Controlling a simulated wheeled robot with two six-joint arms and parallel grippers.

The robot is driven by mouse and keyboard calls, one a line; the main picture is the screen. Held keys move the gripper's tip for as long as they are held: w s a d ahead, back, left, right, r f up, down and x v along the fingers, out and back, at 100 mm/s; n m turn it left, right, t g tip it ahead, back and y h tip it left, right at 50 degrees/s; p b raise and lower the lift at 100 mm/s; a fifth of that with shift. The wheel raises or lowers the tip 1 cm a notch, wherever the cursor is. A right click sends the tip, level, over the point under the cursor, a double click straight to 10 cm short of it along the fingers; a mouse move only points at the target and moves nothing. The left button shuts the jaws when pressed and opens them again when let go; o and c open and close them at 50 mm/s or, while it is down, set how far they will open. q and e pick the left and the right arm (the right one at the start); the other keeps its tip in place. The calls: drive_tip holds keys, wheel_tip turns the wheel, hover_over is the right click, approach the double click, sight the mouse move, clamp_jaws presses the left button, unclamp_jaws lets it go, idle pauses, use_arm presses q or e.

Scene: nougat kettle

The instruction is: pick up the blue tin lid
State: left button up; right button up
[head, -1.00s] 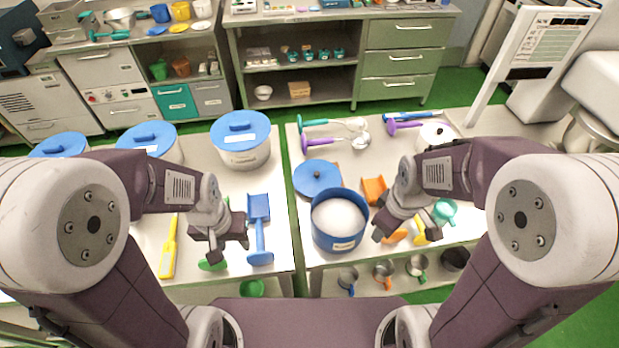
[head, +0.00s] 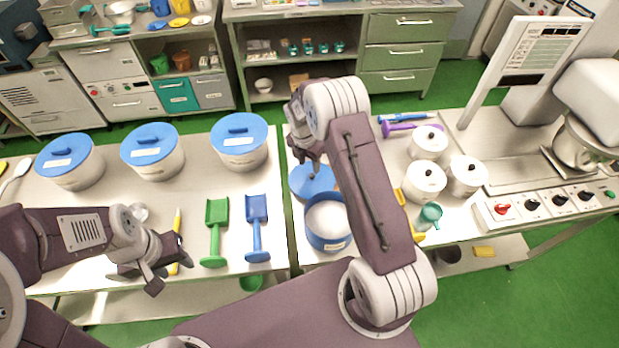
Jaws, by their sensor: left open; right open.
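The blue tin lid (head: 308,187) is a round blue disc lying on the right-hand table, just behind an open blue tin (head: 327,228) filled with white powder. My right gripper (head: 307,160) is open, pointing down over the far part of the lid and partly hiding it. I cannot tell whether its fingers touch the lid. My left gripper (head: 150,275) is open and empty, near the front edge of the left-hand table, beside a yellow-handled tool (head: 177,225).
A green scoop (head: 216,225) and a blue scoop (head: 257,220) lie left of the tin. Several white tubs with blue lids line the back of the left-hand table (head: 205,180). White lidded pots (head: 425,180) stand at right. My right forearm covers the middle of the right-hand table.

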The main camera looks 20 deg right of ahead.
sight(312, 175)
drive_tip(key=shift+w+f, duration=0.25)
drive_tip(key=shift+f, duration=0.6)
drive_tip(key=f+p, duration=0.1)
drive_tip(key=f, duration=0.1)
drive_tip(key=d+f+p, duration=0.1)
drive_tip(key=f, duration=0.1)
drive_tip(key=shift+s+f, duration=0.1)
drive_tip(key=shift+s, duration=0.05)
drive_tip(key=shift+f, duration=0.5)
clamp_jaws()
